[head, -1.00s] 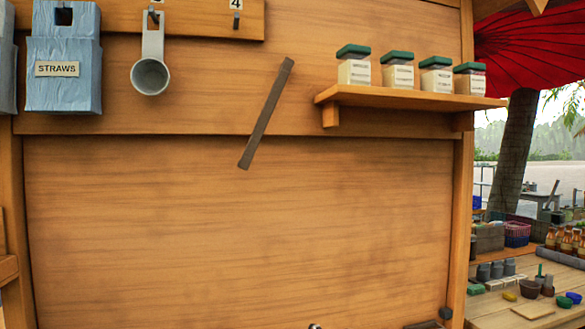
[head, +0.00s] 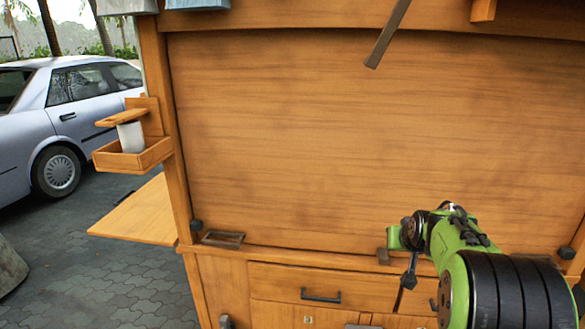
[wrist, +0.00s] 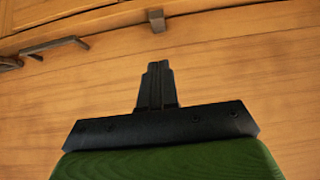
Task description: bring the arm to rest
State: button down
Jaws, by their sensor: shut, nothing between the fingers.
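My gripper (wrist: 157,70) shows in the wrist view with its dark fingers together and nothing between them. Wooden boards lie beyond the fingertips, and I cannot tell the exact gap. In the head view my green and black arm (head: 465,265) reaches in from the lower right, in front of the wooden stall's lower panel and drawers. The fingers are hard to make out in that view.
The stall's wooden panel (head: 340,140) fills the middle, with a dark strip (head: 385,38) hanging over it. A drawer (head: 320,288) with a dark handle lies below. A side tray (head: 130,155) holds a white cup. A car (head: 70,120) stands on paving at left.

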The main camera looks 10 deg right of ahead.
jog(key=s+a+r+n+g+y+p, duration=0.15)
jog(key=s+a+r+p, duration=0.35)
jog(key=s+a+r, duration=0.9)
jog(key=s+a+f+n+p, duration=0.1)
jog(key=s+a+p, duration=0.1)
jog(key=s, duration=0.7)
jog(key=s+a+f+g+p, duration=0.1)
jog(key=s+a+p, duration=0.1)
jog(key=s, duration=0.8)
jog(key=shift+a+f+n+y, duration=0.35)
jog(key=shift+a, duration=0.1)
